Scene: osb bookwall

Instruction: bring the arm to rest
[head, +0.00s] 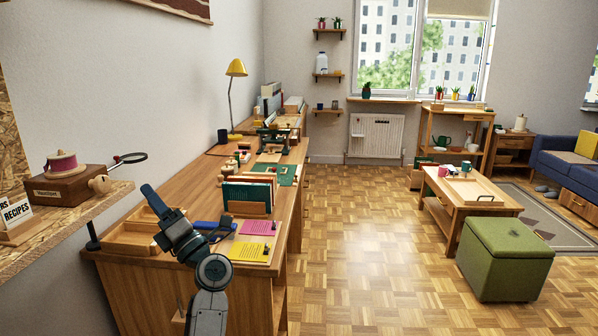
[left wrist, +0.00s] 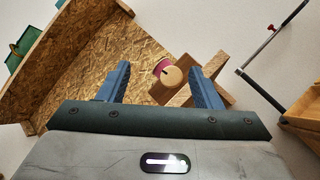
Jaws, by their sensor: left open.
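My left arm rises from the bottom of the head view, and its gripper (head: 152,197) points up and to the left. The gripper is in the air in front of the desk's near end, near the OSB shelf (head: 60,228). In the left wrist view the two blue fingers (left wrist: 160,86) are wide apart with nothing held between them. Beyond them show the OSB panel (left wrist: 90,45) and a wooden piece with a pink spool. My right gripper is in neither view.
The long wooden desk (head: 275,255) holds a wooden tray (head: 128,240), a book rack (head: 248,208), pink and yellow sheets and a yellow lamp (head: 236,70). A wooden box with a spool (head: 65,185) stands on the shelf. The parquet floor (head: 360,260) is clear before the green stool (head: 505,260).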

